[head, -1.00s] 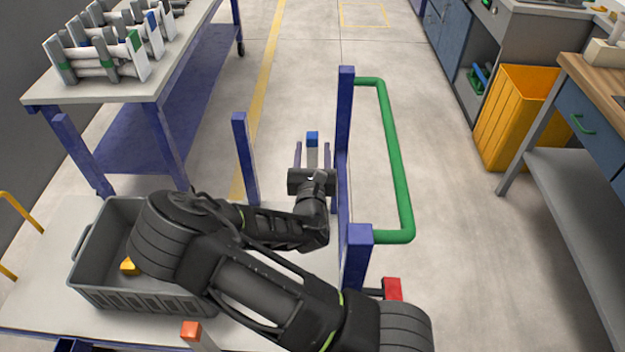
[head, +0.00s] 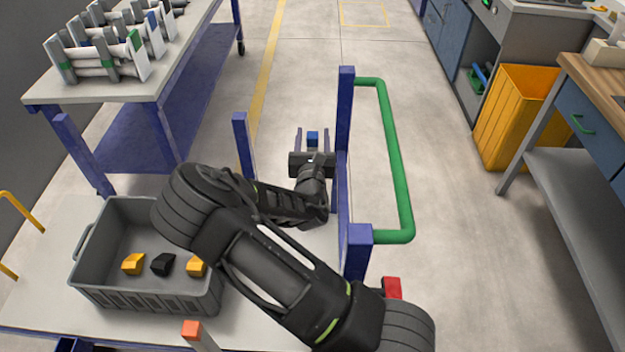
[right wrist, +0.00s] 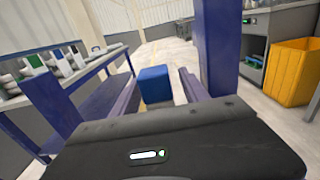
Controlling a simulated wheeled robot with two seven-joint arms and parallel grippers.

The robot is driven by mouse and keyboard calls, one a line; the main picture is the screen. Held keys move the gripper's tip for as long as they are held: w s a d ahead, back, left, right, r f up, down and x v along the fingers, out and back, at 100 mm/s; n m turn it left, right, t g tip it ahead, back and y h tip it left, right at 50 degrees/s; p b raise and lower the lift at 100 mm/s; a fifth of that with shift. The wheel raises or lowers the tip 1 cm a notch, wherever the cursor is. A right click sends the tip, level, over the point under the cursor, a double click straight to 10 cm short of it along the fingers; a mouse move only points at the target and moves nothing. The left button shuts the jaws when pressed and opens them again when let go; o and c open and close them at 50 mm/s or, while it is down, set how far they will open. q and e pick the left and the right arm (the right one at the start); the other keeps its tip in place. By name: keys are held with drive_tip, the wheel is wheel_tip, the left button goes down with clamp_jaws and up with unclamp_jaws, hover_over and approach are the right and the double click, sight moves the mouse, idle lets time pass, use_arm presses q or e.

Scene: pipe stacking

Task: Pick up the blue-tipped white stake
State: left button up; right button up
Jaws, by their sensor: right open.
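The blue-tipped white stake (head: 312,137) shows at the cart's far end in the head view, with only its blue tip and a little white below it visible. In the right wrist view its blue tip (right wrist: 155,84) sits between the two fingers. My right gripper (head: 313,140) is open, with one finger on each side of the stake and a visible gap to the tip. The lower stake is hidden behind my gripper body. My left gripper is not in view.
Blue posts (head: 345,120) and a green handle (head: 400,165) stand close right of my right gripper. A grey bin (head: 95,285) holds yellow and black pieces. An orange-tipped stake (head: 192,330) stands at the near edge. A table (head: 50,97) with pipe racks is at upper left.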

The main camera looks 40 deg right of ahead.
drive_tip(key=shift+c, duration=0.2)
clamp_jaws()
idle(0.5)
